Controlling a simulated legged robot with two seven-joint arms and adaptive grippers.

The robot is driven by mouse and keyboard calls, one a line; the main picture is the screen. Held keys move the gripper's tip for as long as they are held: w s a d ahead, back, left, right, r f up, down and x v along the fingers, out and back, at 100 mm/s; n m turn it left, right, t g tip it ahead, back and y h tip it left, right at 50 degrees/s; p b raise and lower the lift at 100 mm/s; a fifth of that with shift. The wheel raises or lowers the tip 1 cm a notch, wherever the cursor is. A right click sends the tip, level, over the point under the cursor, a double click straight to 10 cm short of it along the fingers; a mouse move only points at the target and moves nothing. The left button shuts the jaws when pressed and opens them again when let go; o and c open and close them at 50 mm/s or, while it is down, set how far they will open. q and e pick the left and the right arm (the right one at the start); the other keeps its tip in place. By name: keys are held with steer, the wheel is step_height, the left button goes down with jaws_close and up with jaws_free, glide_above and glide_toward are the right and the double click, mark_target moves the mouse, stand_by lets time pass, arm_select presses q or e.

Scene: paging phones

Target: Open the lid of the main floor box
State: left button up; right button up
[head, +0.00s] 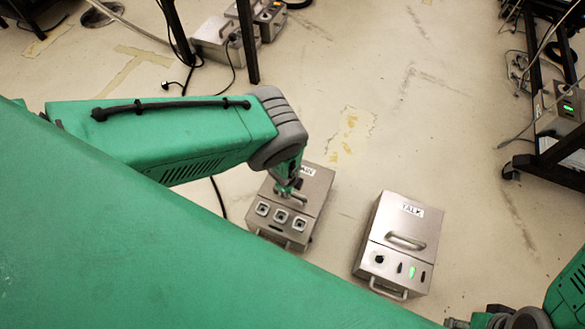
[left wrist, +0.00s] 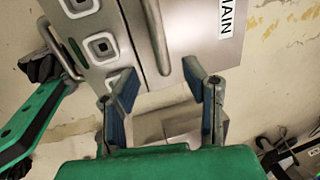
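The main floor box (head: 312,215) is a metal box on the floor, with a label partly hidden by my left arm. The left wrist view shows its "MAIN" label, its lid (left wrist: 195,40) lying flat and closed, and a bar handle (left wrist: 157,35) on the lid. Square sockets (left wrist: 101,46) line the front panel. My left gripper (head: 287,190) is above the box near the handle.
A "TALK" box (head: 420,228) with a lid handle stands to the right on the floor. Other metal boxes (head: 213,42) and table legs are at the back left. A dark rack with a device (head: 562,108) is at the right. Floor between is clear.

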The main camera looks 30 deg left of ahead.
arm_select(q)
steer(key=shift+w+f+b, duration=0.3)
steer(key=shift+f+b, duration=1.1)
steer(key=shift+b, duration=0.1)
steer(key=shift+w+f+b, duration=0.25)
steer(key=shift+f+b, duration=1.2)
steer(key=shift+b, duration=0.1)
steer(key=shift+w+f+b, duration=0.3)
steer(key=shift+f+b, duration=1.1)
steer(key=shift+b, duration=0.1)
jaws_close()
